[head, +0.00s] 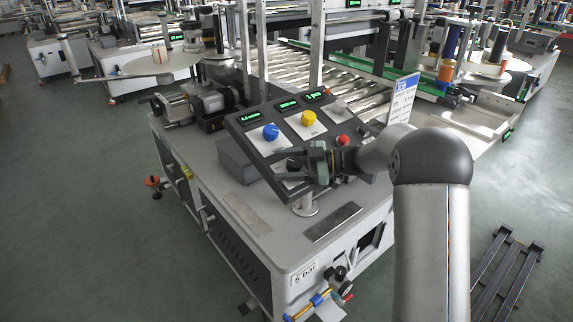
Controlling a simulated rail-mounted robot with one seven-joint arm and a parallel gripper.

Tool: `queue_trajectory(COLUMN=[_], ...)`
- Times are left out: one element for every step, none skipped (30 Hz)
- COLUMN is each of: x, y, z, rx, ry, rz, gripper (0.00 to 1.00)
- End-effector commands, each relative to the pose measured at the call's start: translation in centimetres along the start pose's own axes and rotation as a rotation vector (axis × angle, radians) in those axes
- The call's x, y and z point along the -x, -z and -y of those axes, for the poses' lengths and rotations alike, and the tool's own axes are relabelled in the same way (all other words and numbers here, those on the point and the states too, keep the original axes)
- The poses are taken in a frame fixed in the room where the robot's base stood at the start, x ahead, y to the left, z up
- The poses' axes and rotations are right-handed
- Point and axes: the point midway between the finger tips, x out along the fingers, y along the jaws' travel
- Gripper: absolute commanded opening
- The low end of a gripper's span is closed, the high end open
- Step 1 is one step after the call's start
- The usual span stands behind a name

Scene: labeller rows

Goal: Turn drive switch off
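The tilted dark control panel (243,127) stands on the grey machine cabinet in the middle of the head view. It carries a blue knob (270,131), a yellow knob (308,118) and a pale knob (338,106) under small green displays. Which control is the drive switch cannot be read at this size. My gripper (287,166) reaches in from the right, fingers pointing left, over the panel's lower part. It hides the controls there. Whether its fingers touch or hold a control cannot be told.
A red button (342,140) sits close above my gripper. A white and blue sign card (402,98) stands at the panel's right. A roller conveyor (345,85) runs behind. A dark rack (508,262) lies on the floor at right; the floor at left is clear.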

Motion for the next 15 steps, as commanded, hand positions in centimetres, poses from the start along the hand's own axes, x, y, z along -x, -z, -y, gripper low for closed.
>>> queue_trajectory(x=[0.0, 0.0, 0.0, 0.0, 0.0, 0.0, 0.0, 0.1, 0.2, 0.4, 0.6, 1.0, 1.4, 1.9, 2.6], y=[0.0, 0.0, 0.0, 0.0, 0.0, 0.0, 0.0, 0.0, 0.0, 0.0, 0.0, 0.0, 0.0, -0.1, -0.1], z=[0.0, 0.0, 0.0, 0.0, 0.0, 0.0, 0.0, 0.0, 0.0, 0.0, 0.0, 0.0, -0.1, -0.1, -0.1], rx=[0.000, 0.000, 0.000, 0.000, 0.000, -0.001, -0.001, -0.001, -0.001, -0.001, -0.001, -0.001, -0.001, -0.001, -0.001], ry=[0.000, 0.000, 0.000, 0.000, 0.000, 0.000, 0.000, 0.000, -0.001, -0.001, -0.001, -0.002, -0.002, -0.003, -0.003], rz=[0.000, 0.000, 0.000, 0.000, 0.000, 0.000, 0.000, 0.001, 0.001, 0.001, 0.001, 0.001, 0.001, 0.002, 0.002], gripper=[0.59, 0.59, 0.59, 0.59, 0.59, 0.59, 0.59, 0.59, 0.59, 0.59, 0.59, 0.59, 0.59, 0.59, 0.59])
